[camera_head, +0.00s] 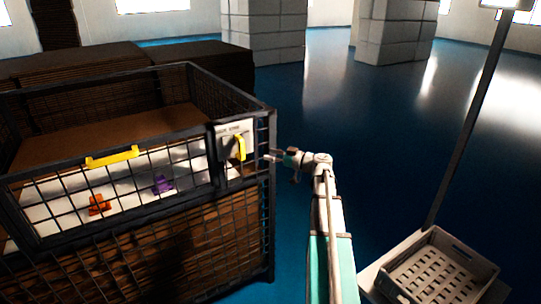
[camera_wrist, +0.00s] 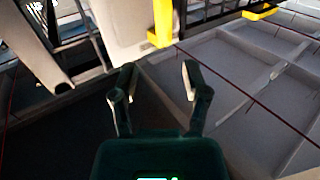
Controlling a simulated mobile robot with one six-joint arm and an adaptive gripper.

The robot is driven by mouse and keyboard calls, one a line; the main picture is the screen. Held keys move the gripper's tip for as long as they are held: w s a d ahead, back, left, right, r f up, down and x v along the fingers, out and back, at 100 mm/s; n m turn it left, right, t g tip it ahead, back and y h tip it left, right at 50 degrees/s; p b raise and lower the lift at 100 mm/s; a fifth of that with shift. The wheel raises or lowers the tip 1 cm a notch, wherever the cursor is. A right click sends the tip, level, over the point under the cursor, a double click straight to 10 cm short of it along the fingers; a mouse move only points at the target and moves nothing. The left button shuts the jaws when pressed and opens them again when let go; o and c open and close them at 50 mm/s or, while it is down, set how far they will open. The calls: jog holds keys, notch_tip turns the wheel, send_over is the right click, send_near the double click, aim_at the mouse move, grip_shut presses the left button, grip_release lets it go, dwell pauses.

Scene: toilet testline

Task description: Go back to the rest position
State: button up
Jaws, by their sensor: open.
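My gripper (camera_head: 272,157) is at the end of my extended arm, just right of the front corner of the wire-mesh cage (camera_head: 268,190). In the wrist view my gripper (camera_wrist: 158,82) has its two fingers apart, with nothing between them. A white panel with a yellow handle (camera_head: 240,148) is on the cage's corner, close to the fingers. The yellow handle also shows in the wrist view (camera_wrist: 162,22), beyond the fingertips. I cannot tell whether the fingers touch anything.
A yellow bar (camera_head: 112,158) is on the cage's front rim. An orange piece (camera_head: 99,205) and a purple piece (camera_head: 162,184) show behind the mesh. A white crate (camera_head: 470,254) stands at lower right beside a pole (camera_head: 470,120). Blue floor (camera_head: 400,150) is open beyond my arm, up to block pillars (camera_head: 395,30).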

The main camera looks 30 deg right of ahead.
dwell(0.3)
jog(key=s+a+f+m+g+h, duration=0.1)
jog(key=s+a+f+g, duration=0.2)
jog(key=a, duration=0.5)
jog(key=s+a+f+g, duration=0.1)
jog(key=a+f+g, duration=0.2)
jog(key=a+f, duration=0.3)
jog(key=s+a+f+m+g+h, duration=0.1)
jog(key=a+f+g, duration=0.2)
jog(key=a, duration=0.6)
jog(key=s+a+f+m+g+h, duration=0.2)
jog(key=s+a+f+g+h, duration=0.1)
jog(key=s, duration=0.4)
jog(key=s+a+f+m+g+h, duration=0.2)
jog(key=s+a+f+g+h, duration=0.1)
jog(key=s+a+h, duration=0.2)
jog(key=s+a, duration=0.1)
jog(key=s, duration=0.1)
jog(key=shift+s+f+m, duration=0.3)
jog(key=shift+s, duration=0.05)
jog(key=shift+w+a, duration=0.1)
jog(key=shift+w, duration=0.05)
dwell(0.3)
